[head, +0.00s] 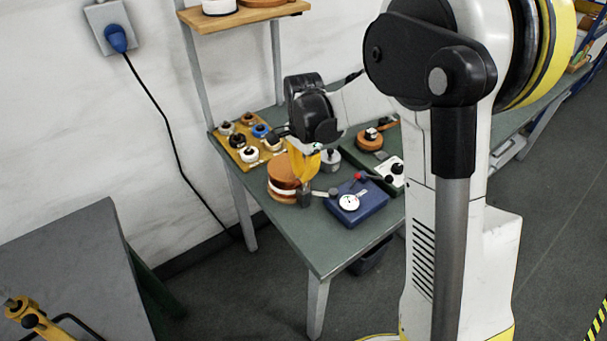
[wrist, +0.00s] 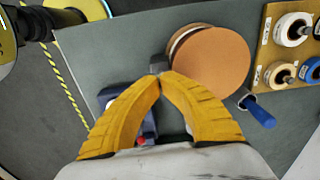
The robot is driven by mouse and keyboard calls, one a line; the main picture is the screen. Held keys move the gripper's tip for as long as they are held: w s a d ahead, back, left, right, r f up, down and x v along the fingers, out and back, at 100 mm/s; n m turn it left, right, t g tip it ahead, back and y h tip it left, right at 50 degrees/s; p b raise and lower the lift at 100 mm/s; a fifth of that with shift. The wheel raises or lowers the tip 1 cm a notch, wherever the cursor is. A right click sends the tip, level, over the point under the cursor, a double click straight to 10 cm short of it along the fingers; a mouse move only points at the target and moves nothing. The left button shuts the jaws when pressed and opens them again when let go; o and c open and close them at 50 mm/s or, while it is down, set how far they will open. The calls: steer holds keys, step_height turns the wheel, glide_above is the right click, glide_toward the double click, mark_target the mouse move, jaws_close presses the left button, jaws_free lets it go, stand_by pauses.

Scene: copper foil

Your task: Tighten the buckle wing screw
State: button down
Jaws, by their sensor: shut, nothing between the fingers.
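My gripper (wrist: 158,80) has its two yellow fingers shut, tips together, with nothing between them. In the head view the gripper (head: 304,178) points down at the side of a copper-brown round coil (head: 282,172) with a pale band. A small grey block (head: 304,197), possibly the buckle, sits by the coil just below the fingertips. In the wrist view the block (wrist: 157,66) shows just beyond the fingertips, beside the coil (wrist: 212,62). Whether the fingertips touch it I cannot tell. I cannot make out the wing screw; the fingers may hide it.
A blue box with a white dial (head: 349,203) stands right of the block. A yellow board of several knobs (head: 246,140) lies behind left. A blue-handled tool (wrist: 262,115) lies near the coil. The green bench's front corner (head: 318,262) is clear.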

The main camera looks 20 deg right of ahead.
steer(key=shift+m, duration=0.4)
steer(key=c, duration=1.7)
jaws_free()
steer(key=shift+r, duration=0.1)
step_height(320, 180, up, 12)
steer(key=shift+f, duration=0.1)
